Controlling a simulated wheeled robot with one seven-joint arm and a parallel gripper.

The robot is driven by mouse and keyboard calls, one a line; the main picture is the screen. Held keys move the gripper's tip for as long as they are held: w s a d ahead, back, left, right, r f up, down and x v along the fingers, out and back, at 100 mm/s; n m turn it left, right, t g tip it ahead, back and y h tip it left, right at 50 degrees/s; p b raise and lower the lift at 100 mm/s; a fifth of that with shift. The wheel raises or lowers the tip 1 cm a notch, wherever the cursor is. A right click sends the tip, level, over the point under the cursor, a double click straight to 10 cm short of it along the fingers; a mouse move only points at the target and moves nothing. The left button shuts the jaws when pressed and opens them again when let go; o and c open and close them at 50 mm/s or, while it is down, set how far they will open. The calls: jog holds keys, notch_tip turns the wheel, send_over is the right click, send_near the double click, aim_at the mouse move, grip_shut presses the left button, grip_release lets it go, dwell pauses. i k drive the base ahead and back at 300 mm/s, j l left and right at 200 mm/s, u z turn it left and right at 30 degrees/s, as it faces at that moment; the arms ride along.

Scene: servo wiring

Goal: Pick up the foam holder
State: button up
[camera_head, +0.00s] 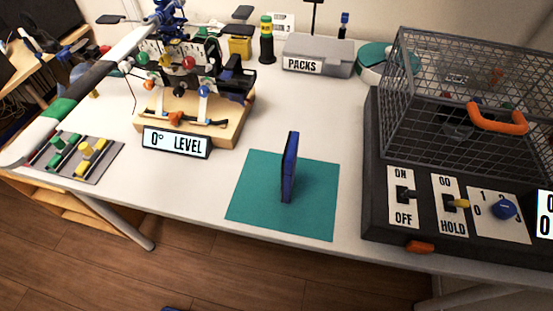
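A thin upright slab (290,167), blue with a dark face, stands on edge on a teal mat (255,205) near the front middle of the table. It is the likeliest foam holder, but no label confirms this. It shows nearly edge-on and nothing touches it. My gripper is not in view.
A dark control box with a wire cage (450,95) and orange handle (497,118) stands to the right. A wooden stand with a "0° LEVEL" sign (177,142) and a long wing-like part (95,75) are at left. A grey "PACKS" box (318,55) is behind. White table around the mat is clear.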

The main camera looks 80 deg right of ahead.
aim_at(289, 159)
jog(key=i+j+z, duration=0.15)
jog(key=z, duration=0.3)
jog(key=i+j+z, duration=0.25)
jog(key=z, duration=0.2)
jog(key=i+j+z, duration=0.2)
jog(key=j+z, duration=0.15)
jog(key=z, duration=0.15)
jog(key=i+j+z, duration=0.1)
jog(key=j+z, duration=0.2)
jog(key=z, duration=0.15)
jog(key=j+z, duration=0.75)
jog(key=z, duration=0.15)
jog(key=i, duration=0.3)
